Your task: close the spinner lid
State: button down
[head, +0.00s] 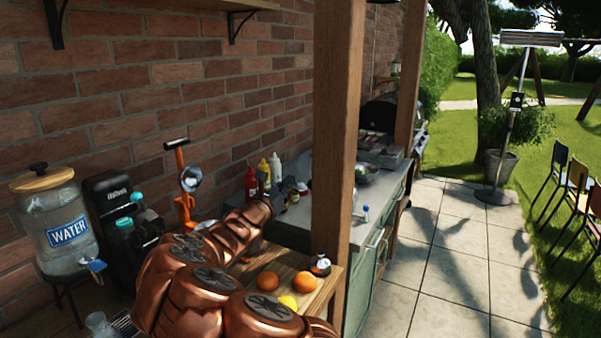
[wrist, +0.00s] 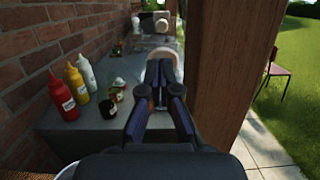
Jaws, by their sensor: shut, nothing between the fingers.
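In the wrist view my gripper (wrist: 164,66) points away along the grey counter, its dark fingers together and empty. A pale round bowl-like thing (wrist: 178,58) shows behind and around the fingertips. It may be the spinner, but the fingers hide most of it, and I cannot tell its lid or whether they touch. In the head view a bowl with something green (head: 368,172) stands on the far counter, partly behind the wooden post.
The wooden post (head: 338,130) stands close on the right of my arm, and the brick wall (head: 150,80) is on the left. Red, yellow and white bottles (wrist: 75,85) and small jars stand on the counter (wrist: 75,140). Oranges (head: 303,282) lie on the nearer wooden top.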

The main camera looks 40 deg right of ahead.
jog(key=p, duration=0.5)
send_near(310, 161)
jog(key=s+d+r, duration=0.2)
jog(key=d+r, duration=0.1)
jog(key=r, duration=0.1)
jog(key=shift+x, duration=0.9)
jog(key=shift+s+d+f, duration=0.1)
